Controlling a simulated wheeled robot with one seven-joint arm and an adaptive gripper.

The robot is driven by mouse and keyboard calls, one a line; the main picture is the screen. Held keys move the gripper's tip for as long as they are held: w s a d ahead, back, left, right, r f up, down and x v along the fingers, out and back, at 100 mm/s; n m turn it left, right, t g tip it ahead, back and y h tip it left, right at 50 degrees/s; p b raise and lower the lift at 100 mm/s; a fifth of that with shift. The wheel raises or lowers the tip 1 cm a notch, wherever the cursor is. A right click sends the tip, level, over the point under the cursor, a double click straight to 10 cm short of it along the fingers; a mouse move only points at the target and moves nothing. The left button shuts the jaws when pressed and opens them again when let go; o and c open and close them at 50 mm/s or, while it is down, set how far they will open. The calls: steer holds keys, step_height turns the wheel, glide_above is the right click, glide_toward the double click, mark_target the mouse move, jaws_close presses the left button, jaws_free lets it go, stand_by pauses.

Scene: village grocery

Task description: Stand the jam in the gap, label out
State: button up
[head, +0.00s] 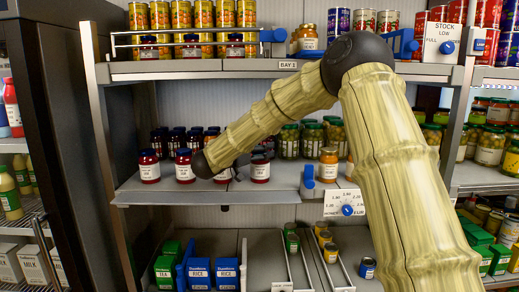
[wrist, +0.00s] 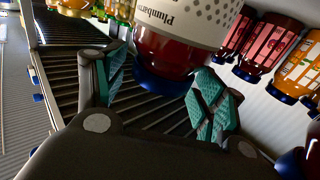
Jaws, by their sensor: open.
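A dark red jam jar (wrist: 172,50) with a blue lid and a white label reading "Plumbarr…" fills the upper middle of the wrist view, lid toward the bottom of the picture. My gripper (wrist: 158,98) is open, with its teal-padded fingers either side of the lid end. I cannot tell whether they touch it. Red jam jars (head: 149,167), (head: 184,166) and (head: 260,168) stand on the front of the middle shelf (head: 160,190).
More dark jars stand behind on the middle shelf, with green-lidded jars (head: 289,141) and an orange jar (head: 328,164) to the right. The top shelf (head: 180,69) has a wire rail and cans above. Tea and rice boxes (head: 198,272) stand below.

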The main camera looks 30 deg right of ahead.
steer(key=shift+r, duration=0.2)
steer(key=b+v, duration=0.4)
steer(key=v, duration=0.8)
